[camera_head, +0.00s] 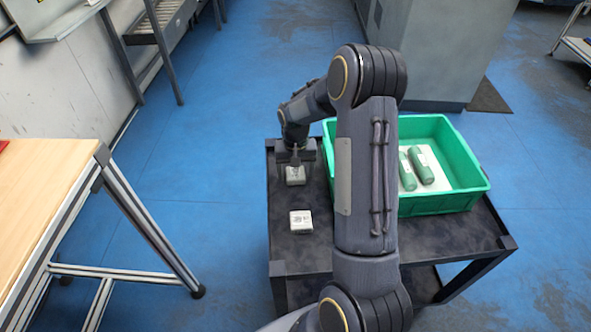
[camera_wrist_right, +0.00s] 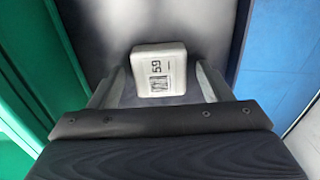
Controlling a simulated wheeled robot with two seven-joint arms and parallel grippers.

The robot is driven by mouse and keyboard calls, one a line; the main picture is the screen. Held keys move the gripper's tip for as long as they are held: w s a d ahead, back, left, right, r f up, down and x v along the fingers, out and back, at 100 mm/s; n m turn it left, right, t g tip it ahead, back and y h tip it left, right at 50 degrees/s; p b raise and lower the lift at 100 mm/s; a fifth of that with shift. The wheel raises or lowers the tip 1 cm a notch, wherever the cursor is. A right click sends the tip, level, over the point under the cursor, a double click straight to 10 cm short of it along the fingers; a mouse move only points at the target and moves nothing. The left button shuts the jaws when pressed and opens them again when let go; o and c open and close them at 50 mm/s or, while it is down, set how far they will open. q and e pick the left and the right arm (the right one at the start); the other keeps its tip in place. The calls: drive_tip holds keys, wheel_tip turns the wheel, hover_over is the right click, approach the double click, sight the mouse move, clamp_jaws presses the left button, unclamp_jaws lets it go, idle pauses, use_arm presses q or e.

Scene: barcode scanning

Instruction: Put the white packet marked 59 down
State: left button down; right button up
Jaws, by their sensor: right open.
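The white packet marked 59 (camera_wrist_right: 158,70) lies on the dark cart top between the fingertips of my right gripper (camera_wrist_right: 160,88) in the right wrist view, with gaps at its sides. In the head view the same packet (camera_head: 295,177) sits at the cart's far left, just below my right gripper (camera_head: 296,163). The right gripper is open around it. A second white packet (camera_head: 301,221) with a printed label lies nearer on the cart. My left gripper is in neither view.
A green crate (camera_head: 440,202) stands on the dark cart (camera_head: 453,236), right of my right arm, with green-and-white items (camera_head: 422,167) inside. A wooden table (camera_head: 40,195) is at the left. Bare cart top lies in front of the crate.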

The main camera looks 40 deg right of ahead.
sight(296, 173)
wheel_tip(296, 173, up, 12)
drive_tip(key=p, duration=0.2)
drive_tip(key=s+a+r+n+t+y, duration=0.1)
drive_tip(key=s+a+r+t, duration=0.1)
drive_tip(key=s+a+r, duration=0.4)
drive_tip(key=s+a+r+n+t+y, duration=0.1)
drive_tip(key=s+a+n, duration=0.1)
drive_tip(key=s+a, duration=0.4)
drive_tip(key=s+a+r+n+t+y, duration=0.1)
drive_tip(key=s+a+r+n+t, duration=0.1)
drive_tip(key=s+a, duration=0.4)
drive_tip(key=s, duration=0.5)
drive_tip(key=shift+s+a+t+y, duration=0.25)
drive_tip(key=shift+a+t+y, duration=0.05)
drive_tip(key=shift+y, duration=0.1)
drive_tip(key=shift+r, duration=0.1)
wheel_tip(296, 173, up, 12)
drive_tip(key=p, duration=1.1)
drive_tip(key=shift+r+p, duration=0.15)
drive_tip(key=shift+p, duration=0.25)
